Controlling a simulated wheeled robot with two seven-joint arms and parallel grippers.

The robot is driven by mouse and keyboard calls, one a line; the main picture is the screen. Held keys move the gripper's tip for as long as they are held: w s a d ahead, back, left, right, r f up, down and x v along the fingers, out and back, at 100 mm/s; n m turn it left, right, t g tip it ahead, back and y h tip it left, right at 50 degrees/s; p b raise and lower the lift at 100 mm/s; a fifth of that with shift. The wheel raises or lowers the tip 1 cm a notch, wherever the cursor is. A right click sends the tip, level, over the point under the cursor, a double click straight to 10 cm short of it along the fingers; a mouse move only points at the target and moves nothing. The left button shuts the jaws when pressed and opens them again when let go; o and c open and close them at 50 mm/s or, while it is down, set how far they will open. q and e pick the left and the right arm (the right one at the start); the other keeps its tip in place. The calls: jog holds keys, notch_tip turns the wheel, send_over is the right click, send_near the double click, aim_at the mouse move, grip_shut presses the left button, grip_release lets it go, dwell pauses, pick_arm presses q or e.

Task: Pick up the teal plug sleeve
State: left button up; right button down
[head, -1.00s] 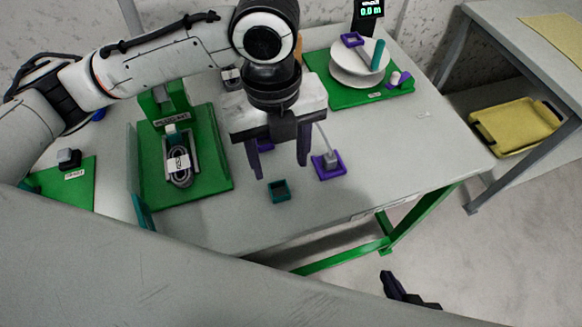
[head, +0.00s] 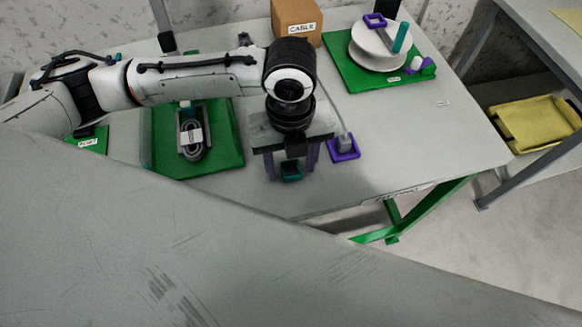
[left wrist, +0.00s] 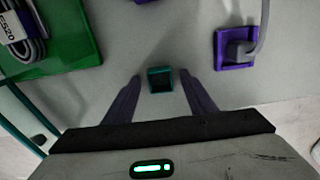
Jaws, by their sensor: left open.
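The teal plug sleeve (head: 291,171) is a small square open-topped piece on the grey table near its front edge. It also shows in the left wrist view (left wrist: 160,79), just ahead of and between the fingertips. My left gripper (head: 292,172) points down over the sleeve with its purple fingers apart, one on each side. In the left wrist view the gripper (left wrist: 160,84) is open and empty, with a gap between each finger and the sleeve. My right gripper is not in view.
A purple holder (head: 343,147) with a grey plug and cable stands right of the sleeve. A green board (head: 226,150) with a coiled cable lies left. A cardboard box (head: 297,18) and a white reel (head: 376,48) on another green board are behind.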

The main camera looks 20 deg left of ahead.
pick_arm(q)
jog(key=c, duration=1.1)
